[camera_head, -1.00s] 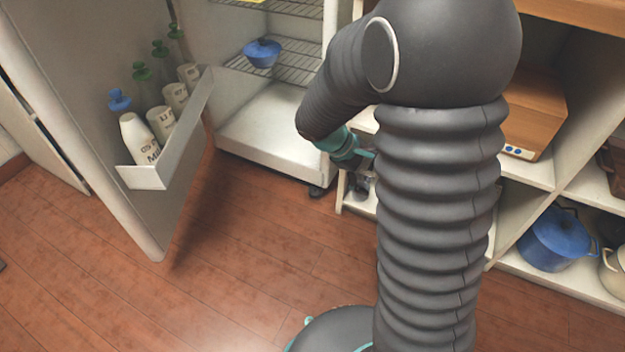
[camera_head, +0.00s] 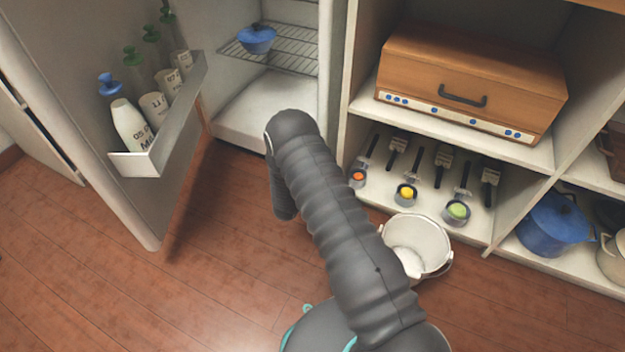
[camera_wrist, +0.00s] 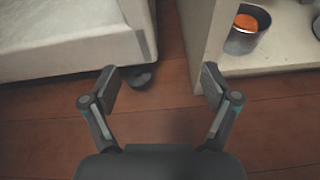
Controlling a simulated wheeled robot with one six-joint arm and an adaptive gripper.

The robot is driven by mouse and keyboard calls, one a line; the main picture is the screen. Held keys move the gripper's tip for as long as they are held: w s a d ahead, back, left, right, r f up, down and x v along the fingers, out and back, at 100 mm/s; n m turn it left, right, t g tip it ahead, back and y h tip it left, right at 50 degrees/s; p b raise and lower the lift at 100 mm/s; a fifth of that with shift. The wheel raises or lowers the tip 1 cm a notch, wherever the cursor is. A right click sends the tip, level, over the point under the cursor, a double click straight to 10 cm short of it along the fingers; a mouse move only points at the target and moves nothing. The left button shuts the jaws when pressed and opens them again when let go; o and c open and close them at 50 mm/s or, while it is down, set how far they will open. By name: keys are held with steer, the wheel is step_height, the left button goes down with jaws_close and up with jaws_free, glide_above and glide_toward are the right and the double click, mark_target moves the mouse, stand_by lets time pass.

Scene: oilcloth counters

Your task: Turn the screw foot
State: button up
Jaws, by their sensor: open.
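The dark screw foot (camera_wrist: 141,78) shows in the wrist view, under the front corner of the white fridge (camera_wrist: 80,42). It sits just beyond my left fingertip, at floor level. My gripper (camera_wrist: 158,88) is open and empty, its two fingers spread wide above the wood floor. The foot is nearer the left finger than the right one, and I cannot tell whether that finger touches it. In the head view my arm hides the foot and the gripper; the open fridge (camera_head: 262,105) stands behind the arm.
A white shelf unit (camera_wrist: 215,45) stands close to my right finger, with a cup (camera_wrist: 243,40) on it. The head view shows a white bucket (camera_head: 418,240) on the floor right of my arm. The open fridge door (camera_head: 75,100) stands at left, with bottles in its rack.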

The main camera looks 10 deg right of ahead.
steer(key=a+f+n, duration=0.1)
steer(key=f, duration=0.1)
steer(key=a+f+n+t+y, duration=0.1)
steer(key=f, duration=0.1)
steer(key=a+f+n+y, duration=0.1)
steer(key=f, duration=0.2)
steer(key=shift+s+a+f, duration=0.1)
steer(key=shift+s+a, duration=0.05)
steer(key=shift+a, duration=0.2)
steer(key=shift+a+f, duration=0.2)
steer(key=shift+f, duration=0.15)
steer(key=shift+w+f, duration=0.15)
steer(key=shift+w, duration=0.05)
steer(key=shift+y, duration=0.3)
steer(key=b+x, duration=0.1)
steer(key=x, duration=0.5)
steer(key=b+x, duration=0.1)
steer(key=x, duration=0.6)
steer(key=shift+w+d, duration=0.1)
steer(key=shift+w, duration=0.1)
steer(key=c, duration=1.2)
steer(key=shift+b, duration=0.3)
steer(key=shift+b, duration=0.3)
